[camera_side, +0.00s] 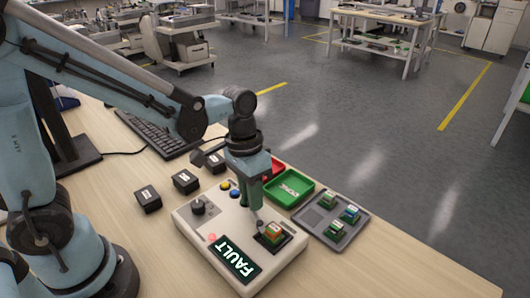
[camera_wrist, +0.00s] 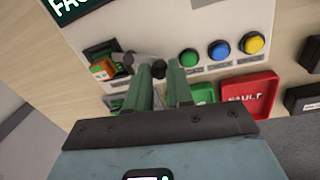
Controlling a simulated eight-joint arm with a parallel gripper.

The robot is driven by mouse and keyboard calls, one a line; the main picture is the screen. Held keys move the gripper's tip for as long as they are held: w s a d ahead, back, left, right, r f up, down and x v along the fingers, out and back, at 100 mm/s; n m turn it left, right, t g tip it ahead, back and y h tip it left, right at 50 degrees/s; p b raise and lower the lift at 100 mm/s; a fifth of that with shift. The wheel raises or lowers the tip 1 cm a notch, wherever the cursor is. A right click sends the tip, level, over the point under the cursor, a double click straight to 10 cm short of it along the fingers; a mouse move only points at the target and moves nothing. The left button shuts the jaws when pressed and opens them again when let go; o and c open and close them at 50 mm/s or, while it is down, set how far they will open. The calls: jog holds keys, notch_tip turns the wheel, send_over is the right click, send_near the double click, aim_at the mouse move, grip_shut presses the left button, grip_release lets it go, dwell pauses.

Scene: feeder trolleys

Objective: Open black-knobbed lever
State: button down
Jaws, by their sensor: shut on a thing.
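The lever (camera_wrist: 142,58) is a short pale grey arm beside a dark socket on the white control box (camera_side: 188,222). Its black knob (camera_wrist: 158,69) sits between the fingertips of my gripper (camera_wrist: 160,76), which is shut on it. In the side view my gripper (camera_side: 256,210) points down over the box, and its green fingers hide most of the lever. A small green and orange module (camera_side: 272,233) sits in the socket (camera_wrist: 98,52) at the lever's other end. The box's display (camera_side: 237,262) reads FAULT.
The box carries a dark rotary knob (camera_side: 199,206) and green, blue (camera_wrist: 218,50) and yellow (camera_wrist: 253,43) buttons. A green tray (camera_side: 308,194), a red tray (camera_wrist: 250,97) and a grey tray (camera_side: 358,235) with several modules stand behind. Black blocks (camera_side: 147,198) lie left.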

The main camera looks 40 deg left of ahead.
jog(key=m, duration=0.1)
jog(key=w+m, duration=0.1)
jog(key=m, duration=0.1)
jog(key=d+m, duration=0.1)
jog(key=shift+w+m+g, duration=0.3)
jog(key=shift+m, duration=0.1)
jog(key=shift+w+d+m+g+y, duration=0.1)
jog(key=shift+w+d+m+y, duration=0.15)
jog(key=shift+m, duration=0.55)
jog(key=shift+w+d+m+g, duration=0.1)
jog(key=shift+d+m, duration=0.2)
jog(key=shift+m, duration=0.5)
jog(key=shift+w+d+m+g+y, duration=0.1)
jog(key=shift+w+d+m+y, duration=0.15)
jog(key=shift+m, duration=0.55)
jog(key=shift+d, duration=0.1)
jog(key=c, duration=1)
grip_release()
jog(key=shift+s, duration=0.1)
notch_tip(320, 180, up, 12)
jog(key=w, duration=0.1)
jog(key=shift+w+a, duration=0.2)
jog(key=shift+a, duration=0.25)
